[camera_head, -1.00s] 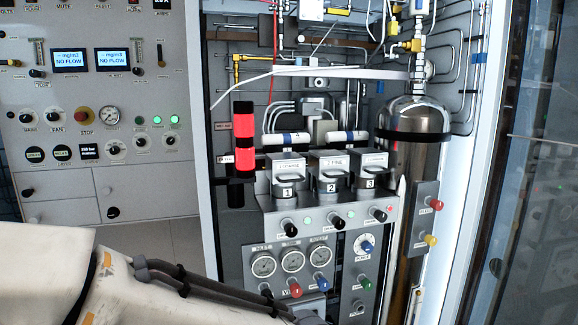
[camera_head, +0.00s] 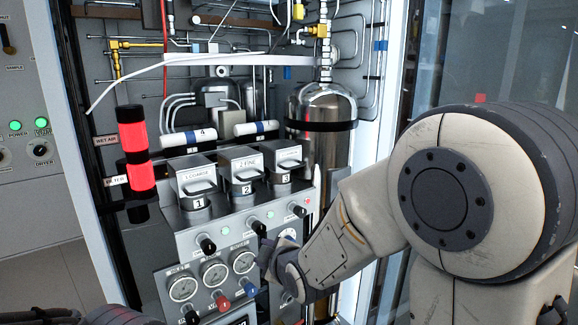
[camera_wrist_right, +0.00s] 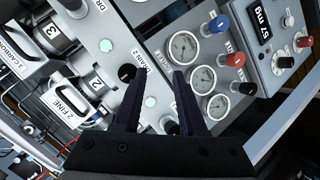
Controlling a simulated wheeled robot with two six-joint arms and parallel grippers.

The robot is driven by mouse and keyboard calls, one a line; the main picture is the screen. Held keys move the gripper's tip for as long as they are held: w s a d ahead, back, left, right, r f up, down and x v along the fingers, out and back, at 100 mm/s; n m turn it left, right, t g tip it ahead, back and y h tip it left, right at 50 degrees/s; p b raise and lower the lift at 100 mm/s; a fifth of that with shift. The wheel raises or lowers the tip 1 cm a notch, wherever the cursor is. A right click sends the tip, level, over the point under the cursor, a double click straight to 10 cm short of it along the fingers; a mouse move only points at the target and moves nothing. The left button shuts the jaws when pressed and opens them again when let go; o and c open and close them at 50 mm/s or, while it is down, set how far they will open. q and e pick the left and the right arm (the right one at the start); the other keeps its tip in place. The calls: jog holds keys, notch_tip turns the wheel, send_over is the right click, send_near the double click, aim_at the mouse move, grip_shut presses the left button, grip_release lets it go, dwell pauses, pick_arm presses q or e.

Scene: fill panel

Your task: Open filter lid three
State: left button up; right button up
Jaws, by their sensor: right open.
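Filter lid three (camera_head: 285,156) is the grey, handled lid on the rightmost of three filter housings in the head view. It looks shut. It also shows at the upper left of the wrist view (camera_wrist_right: 28,58), on its side beside the number 3 plate. My right gripper (camera_wrist_right: 157,88) is open and empty, its dark fingers over the panel near the Drain 2 knob (camera_wrist_right: 127,73). In the head view, my right wrist is below and in front of housing three, and its fingertips are hard to make out.
Lid two (camera_head: 247,164) and lid one (camera_head: 196,180) stand close to the left. Drain knobs (camera_head: 207,244), gauges (camera_head: 214,274) and coloured knobs (camera_head: 222,301) crowd the panel below. A steel cylinder (camera_head: 323,150) stands right behind housing three. White tubes (camera_head: 256,128) lie behind the lids.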

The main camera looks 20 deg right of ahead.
jog(key=w+d+r+n+t+h+p, duration=0.1)
jog(key=w+d+r+n+t, duration=0.1)
jog(key=w+d+r+t, duration=0.35)
jog(key=n+t+h+p, duration=0.2)
send_near(299, 166)
jog(key=w+p, duration=0.2)
jog(key=w, duration=0.1)
jog(key=w+r+p, duration=0.1)
jog(key=w+p, duration=0.1)
jog(key=w, duration=0.2)
jog(key=shift+w+d+r, duration=0.1)
jog(key=shift+d+r, duration=0.05)
jog(key=shift+r, duration=0.05)
jog(key=shift+w, duration=0.7)
grip_shut()
jog(key=shift+f, duration=0.1)
